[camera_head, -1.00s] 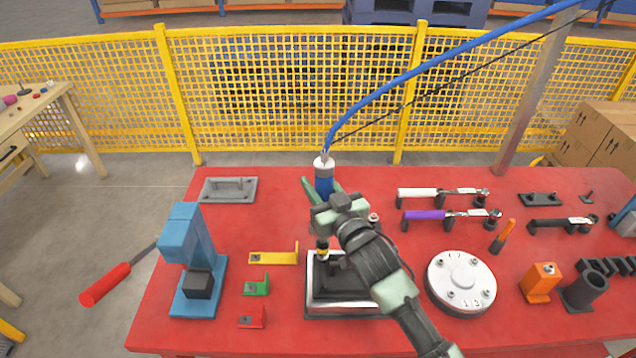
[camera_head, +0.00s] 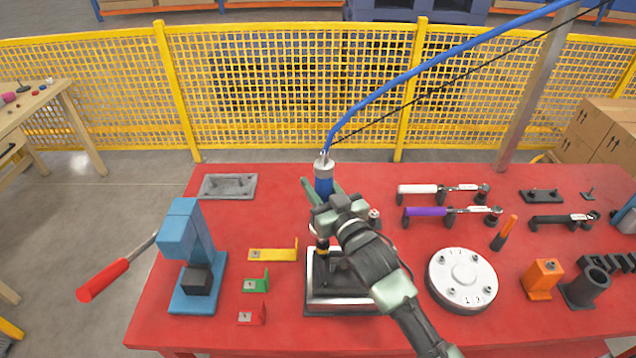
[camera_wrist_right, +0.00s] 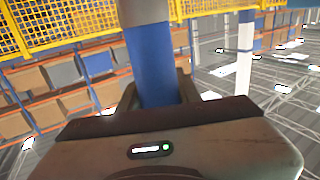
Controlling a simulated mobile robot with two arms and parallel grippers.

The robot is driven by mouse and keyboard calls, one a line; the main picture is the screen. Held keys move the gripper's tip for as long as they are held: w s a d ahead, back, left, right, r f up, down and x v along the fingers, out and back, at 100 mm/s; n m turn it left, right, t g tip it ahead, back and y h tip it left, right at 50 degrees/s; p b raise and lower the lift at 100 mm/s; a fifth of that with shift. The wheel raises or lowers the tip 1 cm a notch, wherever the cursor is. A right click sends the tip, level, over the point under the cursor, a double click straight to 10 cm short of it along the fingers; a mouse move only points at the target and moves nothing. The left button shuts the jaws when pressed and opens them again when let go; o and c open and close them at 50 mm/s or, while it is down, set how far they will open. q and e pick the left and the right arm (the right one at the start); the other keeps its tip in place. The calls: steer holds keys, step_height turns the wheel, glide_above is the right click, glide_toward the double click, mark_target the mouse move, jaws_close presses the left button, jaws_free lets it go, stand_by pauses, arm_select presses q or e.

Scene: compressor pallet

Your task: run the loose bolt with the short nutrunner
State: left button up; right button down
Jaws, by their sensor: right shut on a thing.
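My right gripper (camera_head: 325,195) is shut on the blue body of the nutrunner (camera_head: 324,180), which hangs upright from a blue hose. The blue body also shows between the fingers in the right wrist view (camera_wrist_right: 152,62). The tool's lower end, with a yellow band, points down over the left part of a silver-rimmed fixture (camera_head: 345,306) with a dark inside. The bolt under the tool cannot be made out, and my right arm hides part of the fixture. My left gripper is not in view.
A blue press (camera_head: 186,245) stands to the left with its red-handled lever (camera_head: 103,281) reaching out. Yellow, green and red brackets (camera_head: 273,254) lie left of the fixture. A round numbered flange (camera_head: 462,281) sits to the right, with torque wrenches (camera_head: 440,190) behind. A yellow fence runs behind the table.

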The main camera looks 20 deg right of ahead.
steer(key=shift+s+a+f+b, duration=0.15)
steer(key=shift+f+b, duration=0.65)
steer(key=shift+f, duration=0.5)
stand_by(2.0)
steer(key=shift+r+p, duration=2.5)
steer(key=shift+r, duration=0.25)
steer(key=shift+w+d, duration=0.2)
